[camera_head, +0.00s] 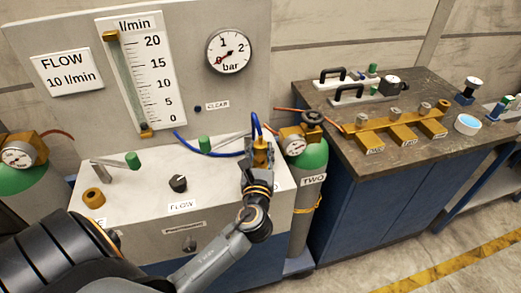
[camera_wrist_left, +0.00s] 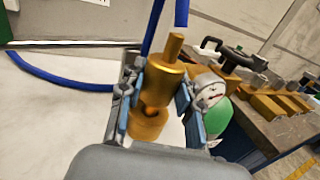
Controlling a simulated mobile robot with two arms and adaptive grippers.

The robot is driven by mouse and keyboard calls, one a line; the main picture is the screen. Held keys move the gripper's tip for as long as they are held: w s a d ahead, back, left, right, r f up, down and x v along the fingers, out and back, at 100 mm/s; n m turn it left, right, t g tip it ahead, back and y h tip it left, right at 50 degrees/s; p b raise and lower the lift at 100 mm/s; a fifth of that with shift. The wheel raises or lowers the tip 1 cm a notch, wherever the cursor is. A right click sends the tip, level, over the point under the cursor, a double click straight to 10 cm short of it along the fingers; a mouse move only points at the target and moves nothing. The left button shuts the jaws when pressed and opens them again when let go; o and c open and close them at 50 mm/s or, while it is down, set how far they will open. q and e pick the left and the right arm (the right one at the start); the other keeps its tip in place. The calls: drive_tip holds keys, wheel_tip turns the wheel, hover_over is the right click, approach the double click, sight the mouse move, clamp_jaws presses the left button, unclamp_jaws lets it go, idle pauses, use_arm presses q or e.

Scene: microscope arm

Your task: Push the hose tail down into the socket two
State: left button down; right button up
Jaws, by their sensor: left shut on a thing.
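My left gripper (camera_head: 260,162) is at the right end of the white cabinet top, shut on the brass hose tail (camera_head: 261,151). In the left wrist view the hose tail (camera_wrist_left: 164,76) is a brass cylinder with a thin stem on top, between the blue-padded fingers (camera_wrist_left: 156,100). It leans slightly. I cannot tell whether the tail's lower end is inside the socket. A blue hose (camera_wrist_left: 60,80) loops around; its end is close above the stem. The right gripper is not in view.
A green-topped cylinder labelled TWO (camera_head: 308,185) stands close right of my gripper. A workbench (camera_head: 390,150) with brass fittings is farther right.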

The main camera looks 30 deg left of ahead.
use_arm(q)
drive_tip(key=shift+f+b, duration=0.65)
drive_tip(key=shift+f, duration=0.45)
drive_tip(key=c, duration=0.8)
unclamp_jaws()
drive_tip(key=shift+c, duration=0.2)
drive_tip(key=v, duration=1.2)
